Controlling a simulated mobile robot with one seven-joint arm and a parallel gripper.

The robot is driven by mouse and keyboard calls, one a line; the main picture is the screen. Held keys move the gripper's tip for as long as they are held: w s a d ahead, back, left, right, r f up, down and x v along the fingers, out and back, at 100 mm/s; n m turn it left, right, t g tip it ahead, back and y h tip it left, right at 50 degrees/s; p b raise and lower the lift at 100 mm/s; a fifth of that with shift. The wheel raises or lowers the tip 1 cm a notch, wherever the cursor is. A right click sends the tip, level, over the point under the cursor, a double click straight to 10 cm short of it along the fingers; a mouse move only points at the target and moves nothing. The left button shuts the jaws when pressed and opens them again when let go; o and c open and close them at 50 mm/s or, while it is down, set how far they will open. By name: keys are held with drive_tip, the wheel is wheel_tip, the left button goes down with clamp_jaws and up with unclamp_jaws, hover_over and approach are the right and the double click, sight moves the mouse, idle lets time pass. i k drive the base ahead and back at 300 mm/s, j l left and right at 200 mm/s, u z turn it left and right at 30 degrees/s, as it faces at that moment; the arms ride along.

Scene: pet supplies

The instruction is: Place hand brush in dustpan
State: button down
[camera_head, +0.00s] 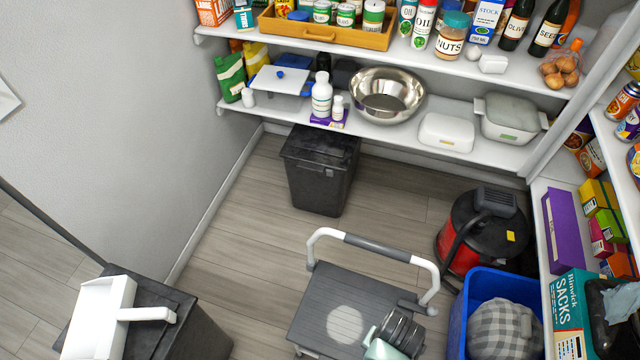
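A white dustpan-like piece (98,318) with a raised back edge lies on a dark bin (180,335) at the bottom left; its white handle points right. I see nothing on it. I cannot pick out a hand brush for certain.
A black bin (318,180) stands under the lower shelf (390,128). A red and black vacuum (465,240) and a blue crate (456,325) with a checked cloth (505,330) are at the right. Wooden floor (240,245) is clear between the bins and stool.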

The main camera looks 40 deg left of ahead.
sight(98, 321)
drive_tip(key=k+j, duration=0.15)
drive_tip(key=j, duration=0.25)
drive_tip(key=k+j, duration=0.15)
drive_tip(key=j, duration=0.25)
drive_tip(key=k+j, duration=0.15)
drive_tip(key=j, duration=0.25)
drive_tip(key=k+j, duration=0.15)
drive_tip(key=j, duration=0.25)
drive_tip(key=k+j, duration=0.15)
drive_tip(key=j, duration=0.2)
drive_tip(key=k+j, duration=0.15)
drive_tip(key=j, duration=0.25)
drive_tip(key=k+j, duration=0.15)
drive_tip(key=j, duration=0.25)
drive_tip(key=u, duration=0.05)
